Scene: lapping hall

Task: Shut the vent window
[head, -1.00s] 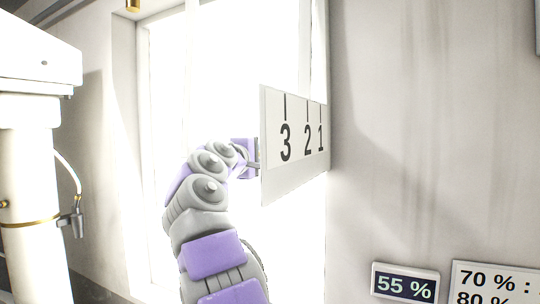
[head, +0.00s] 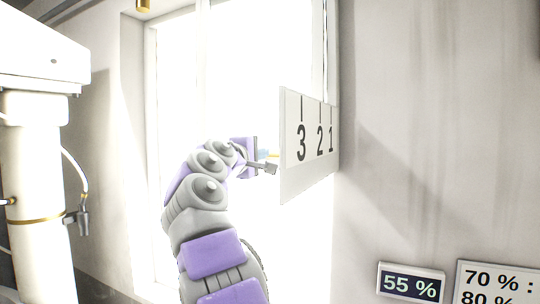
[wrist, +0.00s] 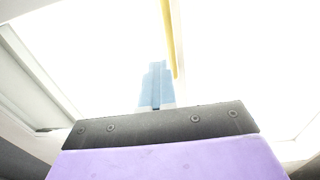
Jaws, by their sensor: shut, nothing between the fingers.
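A tall bright window (head: 180,120) stands ahead in the head view, its panes washed out white. A white plate marked 3, 2, 1 (head: 310,165) stands out at the right side of the window opening, by the wall. My gripper (head: 270,168) is shut and empty just left of the plate's near edge, with a small gap between them in the picture. In the wrist view its blue fingers (wrist: 155,85) are together, against glare. A thin yellow bar (wrist: 168,40) runs just beyond the fingertips; I cannot tell whether they touch. The window's hinge and opening gap are lost in glare.
A white column-like machine (head: 38,180) with a hose stands close on the left. The right wall (head: 440,130) carries a display reading 55 % (head: 410,283) and a sign with percentages (head: 498,283). Free space lies between column and window.

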